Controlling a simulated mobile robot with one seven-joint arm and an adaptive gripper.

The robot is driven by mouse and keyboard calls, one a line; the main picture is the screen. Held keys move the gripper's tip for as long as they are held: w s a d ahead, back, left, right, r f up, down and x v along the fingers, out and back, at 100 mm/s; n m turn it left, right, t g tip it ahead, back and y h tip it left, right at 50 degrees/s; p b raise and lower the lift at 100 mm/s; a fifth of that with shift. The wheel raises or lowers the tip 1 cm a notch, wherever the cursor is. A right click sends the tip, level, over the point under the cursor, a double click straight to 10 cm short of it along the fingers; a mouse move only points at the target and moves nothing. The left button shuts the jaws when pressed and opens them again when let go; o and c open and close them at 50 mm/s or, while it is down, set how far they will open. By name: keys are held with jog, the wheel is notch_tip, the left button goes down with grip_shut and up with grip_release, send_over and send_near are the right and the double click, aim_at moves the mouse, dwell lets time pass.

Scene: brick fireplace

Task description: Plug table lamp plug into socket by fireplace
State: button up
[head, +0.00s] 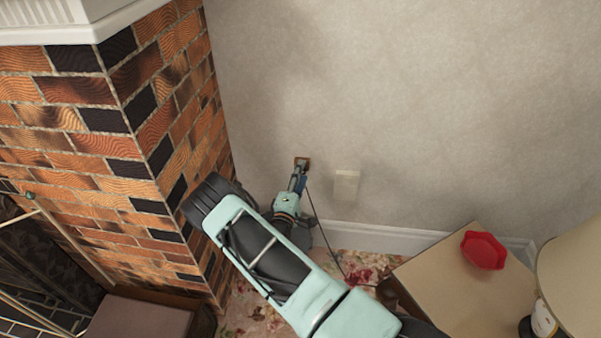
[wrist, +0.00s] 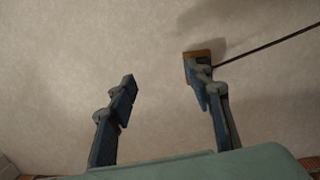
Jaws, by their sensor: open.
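My gripper (head: 299,182) reaches to the wall right of the brick fireplace (head: 170,120). In the wrist view its fingers (wrist: 163,85) are apart, with only bare wall between them. A small brown-orange block (head: 302,162) with a dark cord is at the wall, just beyond the fingertips. It also shows in the wrist view (wrist: 193,56), partly hidden behind the right finger. I cannot tell whether it is the plug alone or a plug in a socket. A pale wall plate (head: 346,184) is to its right. The table lamp (head: 570,275) is at the right edge.
The dark cord (head: 325,243) hangs from the block down towards the floral carpet (head: 350,262). A tan table (head: 440,275) with a red dish (head: 483,250) stands at the lower right. The brick corner is close to my arm's left. The wall above is clear.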

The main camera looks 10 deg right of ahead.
notch_tip(320, 180, down, 6)
jog(key=s+a+n+y, duration=0.1)
jog(key=a+y, duration=0.1)
jog(key=y, duration=0.1)
jog(key=shift+s+r, duration=0.15)
jog(key=shift+s, duration=0.25)
jog(key=b+x, duration=0.4)
jog(key=x, duration=0.5)
jog(key=shift+r+b, duration=0.2)
jog(key=shift+b, duration=0.15)
dwell(0.8)
grip_shut()
jog(key=shift+s+p, duration=0.1)
jog(key=shift+p, duration=0.25)
jog(key=shift+p+v, duration=1.6)
jog(key=shift+v, duration=1.3)
